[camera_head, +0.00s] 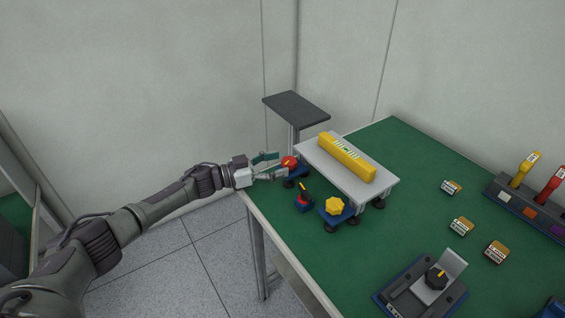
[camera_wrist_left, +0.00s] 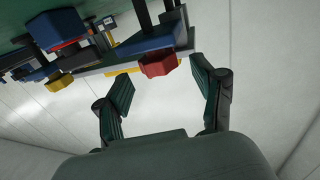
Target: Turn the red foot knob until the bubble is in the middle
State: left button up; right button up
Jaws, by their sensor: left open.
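The red foot knob (camera_head: 289,162) sits at the left corner of the grey platform (camera_head: 374,188). A yellow spirit level (camera_head: 346,157) lies on top of the platform; its bubble is too small to read. A yellow knob (camera_head: 334,206) is at the platform's near corner. My left gripper (camera_head: 276,168) is open, its fingertips close to the red knob. In the left wrist view the red knob (camera_wrist_left: 158,64) lies just beyond and between the open fingers (camera_wrist_left: 165,88), and I see no clear contact. My right gripper is not in view.
A grey fixture with a black knob (camera_head: 437,278), several small labelled blocks (camera_head: 461,226) and a tool rack (camera_head: 525,205) are to the right. Green tabletop (camera_head: 400,140) is clear behind the platform.

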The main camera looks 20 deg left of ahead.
pick_arm(q)
jog(key=v, duration=1)
jog(key=shift+a, duration=0.1)
